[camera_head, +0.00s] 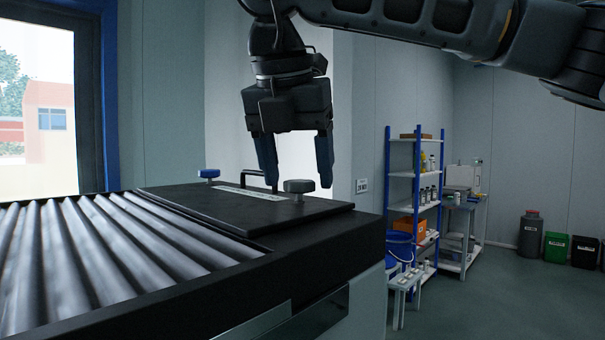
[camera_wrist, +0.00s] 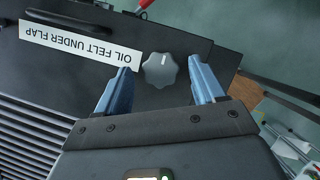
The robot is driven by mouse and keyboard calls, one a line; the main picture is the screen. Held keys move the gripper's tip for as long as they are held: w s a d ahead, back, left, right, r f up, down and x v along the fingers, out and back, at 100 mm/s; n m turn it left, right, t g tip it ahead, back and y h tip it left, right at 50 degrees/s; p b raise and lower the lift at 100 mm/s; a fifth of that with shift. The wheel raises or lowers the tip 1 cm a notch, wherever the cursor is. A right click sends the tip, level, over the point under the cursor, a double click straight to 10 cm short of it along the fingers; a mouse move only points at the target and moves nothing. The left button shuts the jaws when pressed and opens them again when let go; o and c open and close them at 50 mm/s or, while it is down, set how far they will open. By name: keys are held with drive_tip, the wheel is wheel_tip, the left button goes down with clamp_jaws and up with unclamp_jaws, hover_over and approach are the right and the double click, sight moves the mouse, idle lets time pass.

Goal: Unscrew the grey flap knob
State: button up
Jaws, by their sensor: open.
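The grey flap knob (camera_head: 299,186) stands on the dark flap panel (camera_head: 240,205) at the end of the roller conveyor. In the wrist view the grey knob (camera_wrist: 160,69) is lobed, with a white mark on top. My gripper (camera_head: 295,180) points down with its fingers open and empty. In the wrist view my gripper (camera_wrist: 168,85) has one blue finger on each side of the knob's outline, apart from it. In the head view the fingertips are just above and around the knob's position; exact depth is hard to tell.
A label (camera_wrist: 80,45) reads "OIL FELT UNDER FLAP". Conveyor rollers (camera_head: 90,240) lie to the left. A shelf (camera_head: 415,205) stands far right.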

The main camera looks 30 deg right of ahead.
drive_tip(key=shift+f, duration=0.15)
drive_tip(key=shift+c, duration=0.2)
drive_tip(key=c, duration=1)
